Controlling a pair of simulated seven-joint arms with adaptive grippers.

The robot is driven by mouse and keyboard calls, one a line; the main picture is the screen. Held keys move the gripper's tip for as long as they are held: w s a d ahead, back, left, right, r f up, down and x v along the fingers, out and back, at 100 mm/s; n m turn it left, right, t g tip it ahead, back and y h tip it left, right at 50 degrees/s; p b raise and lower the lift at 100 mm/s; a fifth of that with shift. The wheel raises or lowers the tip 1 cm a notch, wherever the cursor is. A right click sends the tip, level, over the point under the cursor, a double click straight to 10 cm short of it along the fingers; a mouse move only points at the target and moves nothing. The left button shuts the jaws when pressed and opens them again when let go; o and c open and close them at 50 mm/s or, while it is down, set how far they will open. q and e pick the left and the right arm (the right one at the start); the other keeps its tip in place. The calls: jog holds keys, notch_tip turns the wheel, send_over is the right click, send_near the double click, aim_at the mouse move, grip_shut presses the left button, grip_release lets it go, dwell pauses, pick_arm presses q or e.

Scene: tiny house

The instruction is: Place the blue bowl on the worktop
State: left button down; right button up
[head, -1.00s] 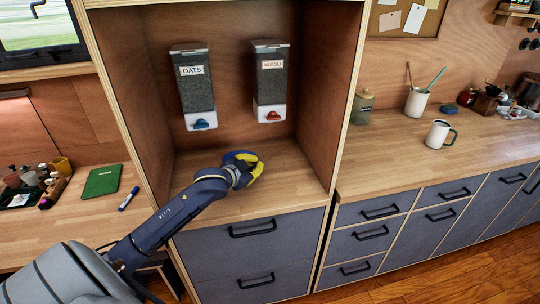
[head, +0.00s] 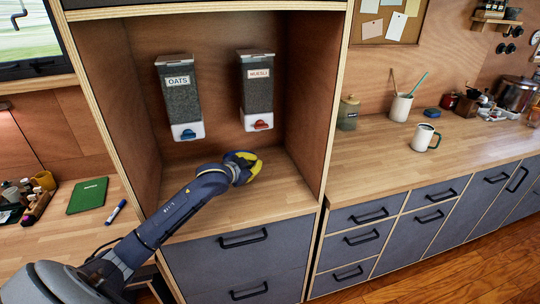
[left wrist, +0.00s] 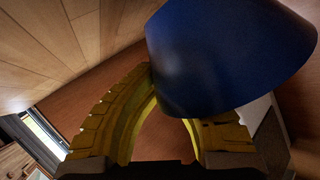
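The blue bowl (left wrist: 220,55) fills the upper right of the left wrist view, tilted, with its smooth outer side showing. My left gripper (left wrist: 165,95) has its yellow fingers curved in at the bowl's edge and looks shut on it; the bowl hides the tip of the right-hand finger. In the head view my left gripper (head: 245,165) is in front of the open alcove, over its wooden floor; only a little dark blue of the bowl can be made out there. The worktop (head: 375,158) is the wooden counter to the right. My right gripper is out of view.
An oats dispenser (head: 181,97) and a muesli dispenser (head: 257,90) hang in the alcove. The alcove's right side panel (head: 325,100) stands between the gripper and the worktop. A mug (head: 423,138), a canister (head: 348,113) and a utensil cup (head: 401,107) stand on the worktop; its front left is clear.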

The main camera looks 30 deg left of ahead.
pick_arm(q)
jog(key=w, duration=1.2)
jog(key=shift+w+r, duration=0.1)
jog(key=shift+w, duration=0.15)
jog(key=shift+w+f, duration=0.2)
jog(key=shift+f, duration=0.25)
jog(key=shift+w+f, duration=0.2)
jog(key=shift+f, duration=0.95)
jog(key=c, duration=1.6)
grip_release()
jog(key=shift+f, duration=0.2)
jog(key=v, duration=1.6)
jog(key=shift+s+f, duration=0.1)
jog(key=shift+s, duration=0.35)
jog(key=shift+o, duration=0.8)
jog(key=shift+s, duration=0.35)
